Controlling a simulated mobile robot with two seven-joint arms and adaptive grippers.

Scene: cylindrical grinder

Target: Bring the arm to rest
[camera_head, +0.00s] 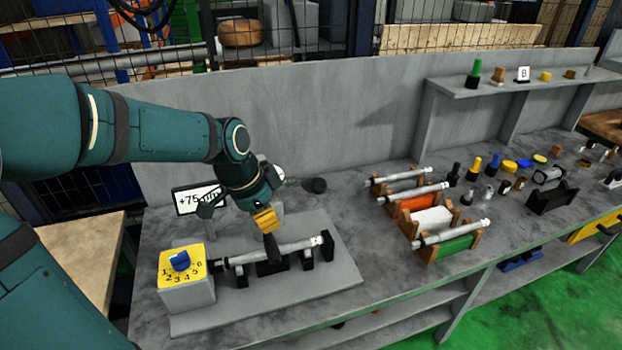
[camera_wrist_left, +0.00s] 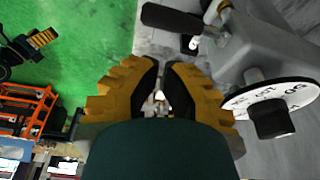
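My left gripper (camera_head: 267,222), with yellow ridged fingers, hangs over the grinder fixture plate (camera_head: 210,322) in the head view. In the left wrist view, the left gripper (camera_wrist_left: 162,68) has its dark pads close together with a narrow gap; I cannot tell if it is fully shut. I see no workpiece held. A silver shaft (camera_head: 285,248) lies across black supports beneath the gripper. A black-and-yellow part, apparently my right gripper (camera_wrist_left: 40,40), shows small over the green floor in the left wrist view; its finger state is unclear.
A yellow-topped box with a blue knob (camera_head: 180,262) stands left of the shaft, and a "+75" display (camera_head: 196,200) behind it. A black lever (camera_wrist_left: 172,18) and a white dial (camera_wrist_left: 295,95) are close in the wrist view. A rack of shafts (camera_head: 440,234) stands to the right.

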